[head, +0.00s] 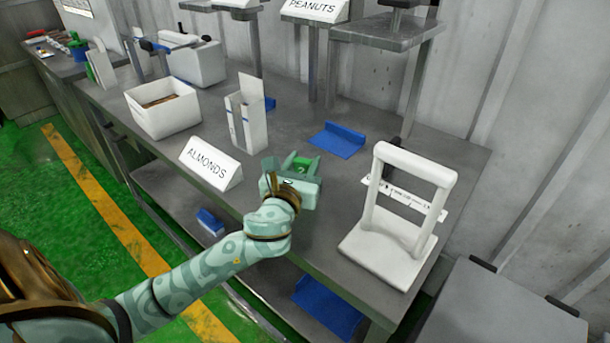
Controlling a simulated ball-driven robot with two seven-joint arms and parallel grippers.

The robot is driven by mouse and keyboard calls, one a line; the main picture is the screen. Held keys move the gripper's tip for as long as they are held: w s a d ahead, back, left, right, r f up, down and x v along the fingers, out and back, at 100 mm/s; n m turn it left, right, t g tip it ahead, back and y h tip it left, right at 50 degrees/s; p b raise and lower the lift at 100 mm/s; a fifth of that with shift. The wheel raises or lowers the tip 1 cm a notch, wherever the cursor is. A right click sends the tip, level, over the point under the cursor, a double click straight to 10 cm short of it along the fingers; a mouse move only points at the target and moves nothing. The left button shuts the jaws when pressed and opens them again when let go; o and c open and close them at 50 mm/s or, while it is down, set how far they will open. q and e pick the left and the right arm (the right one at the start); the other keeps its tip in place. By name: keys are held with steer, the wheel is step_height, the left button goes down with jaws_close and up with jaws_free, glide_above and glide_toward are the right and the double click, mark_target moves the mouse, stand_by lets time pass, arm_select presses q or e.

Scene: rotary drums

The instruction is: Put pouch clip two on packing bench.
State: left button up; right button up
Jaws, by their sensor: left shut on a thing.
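My left gripper (300,178) comes in from the lower left over the front part of the grey packing bench (295,240). It is shut on a small bright green piece (301,165), which appears to be pouch clip two. The jaws hide most of it. The gripper is just right of the white ALMONDS sign (211,163). I cannot tell whether the held piece touches the bench top. My right gripper is not in view.
A white frame stand (385,245) is at the bench's right end. A white open box (163,122), a white upright holder (246,120) and a blue tray (338,141) lie farther back. Grey raised platforms (388,32) stand at the rear. Bare bench top shows around the gripper.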

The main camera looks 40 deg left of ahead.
arm_select(q)
step_height(320, 180, down, 2)
steer(key=shift+f, duration=0.15)
steer(key=shift+r, duration=0.2)
steer(key=shift+f, duration=0.1)
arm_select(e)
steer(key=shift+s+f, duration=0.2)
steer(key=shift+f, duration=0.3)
arm_select(q)
steer(key=o, duration=1)
steer(key=shift+c, duration=0.2)
steer(key=shift+s+d, duration=0.1)
steer(key=shift+s, duration=0.1)
steer(key=p+v, duration=0.2)
steer(key=v, duration=0.9)
steer(key=shift+s, duration=0.3)
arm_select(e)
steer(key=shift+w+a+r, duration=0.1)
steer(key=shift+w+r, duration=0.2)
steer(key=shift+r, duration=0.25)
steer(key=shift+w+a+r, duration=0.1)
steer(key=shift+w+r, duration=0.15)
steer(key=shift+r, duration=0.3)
